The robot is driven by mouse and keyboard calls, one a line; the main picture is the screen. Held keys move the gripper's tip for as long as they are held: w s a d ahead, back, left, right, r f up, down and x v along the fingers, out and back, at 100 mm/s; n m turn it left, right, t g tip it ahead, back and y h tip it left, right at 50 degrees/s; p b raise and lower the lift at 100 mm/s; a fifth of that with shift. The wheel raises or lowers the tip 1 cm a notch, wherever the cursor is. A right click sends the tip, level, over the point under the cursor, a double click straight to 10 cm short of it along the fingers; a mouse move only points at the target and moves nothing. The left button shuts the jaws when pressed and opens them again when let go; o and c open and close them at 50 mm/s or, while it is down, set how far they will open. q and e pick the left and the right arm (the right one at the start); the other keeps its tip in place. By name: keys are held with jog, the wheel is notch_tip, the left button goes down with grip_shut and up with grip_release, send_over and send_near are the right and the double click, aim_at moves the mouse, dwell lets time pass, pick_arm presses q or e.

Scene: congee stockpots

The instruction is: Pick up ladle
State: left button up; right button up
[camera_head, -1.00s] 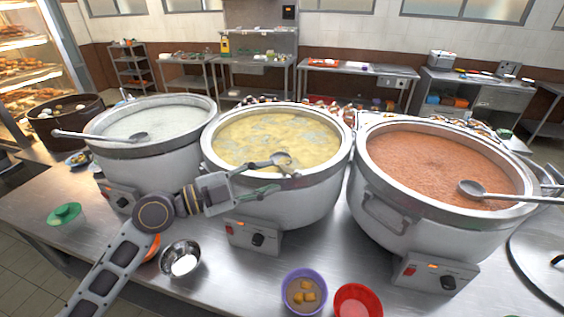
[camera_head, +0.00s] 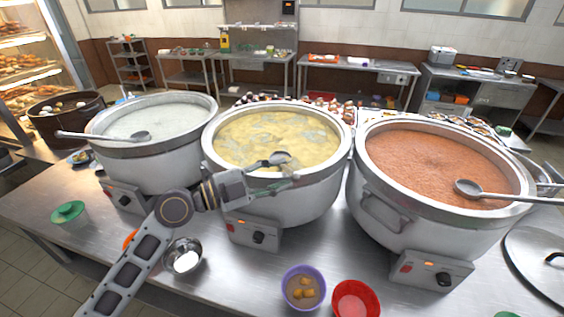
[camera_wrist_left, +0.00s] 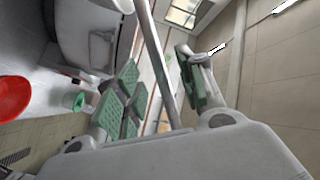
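The ladle (camera_head: 279,158) has its grey bowl over the near part of the middle pot of yellow congee (camera_head: 252,145). Its handle runs left toward my left gripper (camera_head: 282,181), which is at that pot's near rim. In the left wrist view, the grey handle (camera_wrist_left: 159,68) passes between the green-padded fingers of the left gripper (camera_wrist_left: 160,88). The fingers are spread, with gaps beside the handle. Other ladles rest across the left white-congee pot (camera_head: 138,136) and the right reddish pot (camera_head: 468,188). My right gripper is not in view.
A large lid (camera_head: 540,258) lies at right. The large pots stand close together.

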aim_at(288, 168)
pick_arm(q)
jog(key=shift+p+x, duration=0.8)
jog(key=shift+x, duration=0.95)
grip_shut()
